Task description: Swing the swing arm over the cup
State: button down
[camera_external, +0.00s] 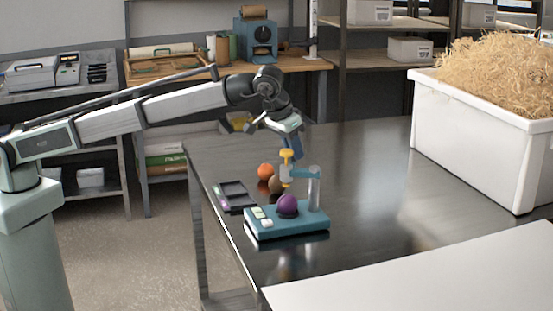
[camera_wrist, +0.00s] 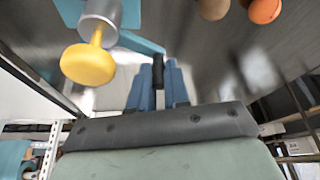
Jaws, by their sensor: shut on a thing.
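A teal base (camera_external: 300,222) on the dark table carries a grey post (camera_external: 314,188) and a purple round fruit (camera_external: 288,205), which hides most of the cup under it. The teal swing arm (camera_external: 300,173) reaches left from the post top and bears a yellow knob (camera_external: 287,155). In the picture its head appears above the fruit; the depth is unclear. In the wrist view the yellow knob (camera_wrist: 88,65) is left of the fingers. My gripper (camera_wrist: 158,75), also at the knob in the external view (camera_external: 294,148), is shut on a dark piece, seemingly the swing arm's handle.
An orange ball (camera_external: 266,171) and a brown egg-like thing (camera_external: 276,184) lie behind the base. A dark tray (camera_external: 235,195) is to its left. A white bin of straw (camera_external: 465,135) stands at the right. The table between base and bin is clear.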

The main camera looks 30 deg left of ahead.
aim_at(282, 153)
jog(key=s+n, duration=0.1)
jog(key=s+n+y, duration=0.1)
jog(key=shift+a+n, duration=0.4)
jog(key=shift+s+a+n+y, duration=0.2)
jog(key=shift+s+n+y, duration=0.4)
jog(key=shift+s+n, duration=0.8)
jog(key=shift+w, duration=0.15)
jog(key=c, duration=1.1)
grip_release()
jog(key=v, duration=1.3)
jog(key=shift+s+r, duration=0.3)
jog(key=shift+s, duration=0.1)
